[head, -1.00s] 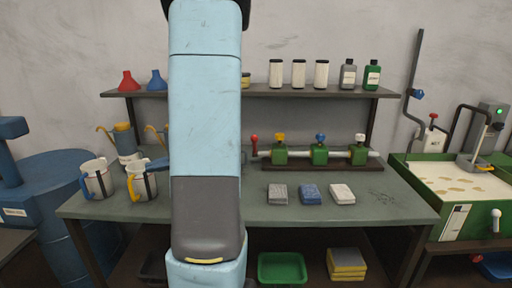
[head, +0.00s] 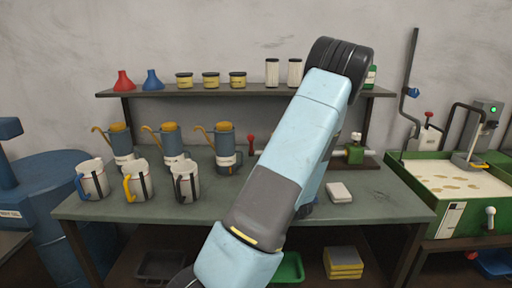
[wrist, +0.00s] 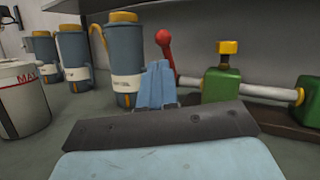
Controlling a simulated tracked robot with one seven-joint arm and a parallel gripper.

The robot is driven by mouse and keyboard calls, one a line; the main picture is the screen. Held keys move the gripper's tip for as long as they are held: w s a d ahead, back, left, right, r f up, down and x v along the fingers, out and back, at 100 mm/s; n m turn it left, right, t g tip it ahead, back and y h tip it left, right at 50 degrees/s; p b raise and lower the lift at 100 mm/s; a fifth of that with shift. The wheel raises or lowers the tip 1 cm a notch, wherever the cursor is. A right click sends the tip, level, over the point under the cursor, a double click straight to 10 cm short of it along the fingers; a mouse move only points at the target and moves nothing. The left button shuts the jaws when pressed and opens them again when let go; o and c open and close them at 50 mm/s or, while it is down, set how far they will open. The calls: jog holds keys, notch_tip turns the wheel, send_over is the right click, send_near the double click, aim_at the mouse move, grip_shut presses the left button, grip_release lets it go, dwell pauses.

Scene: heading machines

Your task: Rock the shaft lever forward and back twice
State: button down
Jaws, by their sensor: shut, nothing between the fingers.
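A lever with a red ball knob stands at the left end of a pale horizontal shaft; in the head view the lever (head: 251,143) shows just left of my arm. In the wrist view the lever (wrist: 167,48) rises just behind my fingers, leaning slightly left, and its foot is partly hidden. The shaft (wrist: 265,90) runs right through green blocks. My gripper (wrist: 156,75) has its blue fingers together, with nothing between them, close in front of the lever; I cannot tell whether they touch. In the head view my arm hides the gripper and much of the shaft.
Blue-grey oil cans (head: 172,145) and white mugs (head: 138,182) stand left on the bench (head: 380,205). A yellow-capped green block (wrist: 222,78) sits right of the lever. A shelf (head: 150,92) with jars overhangs behind. A green tank (head: 440,185) stands right.

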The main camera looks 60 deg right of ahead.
aim_at(253, 140)
jog(key=shift+s+d, duration=0.1)
jog(key=shift+d, duration=0.05)
jog(key=x, duration=1)
jog(key=shift+s, duration=0.1)
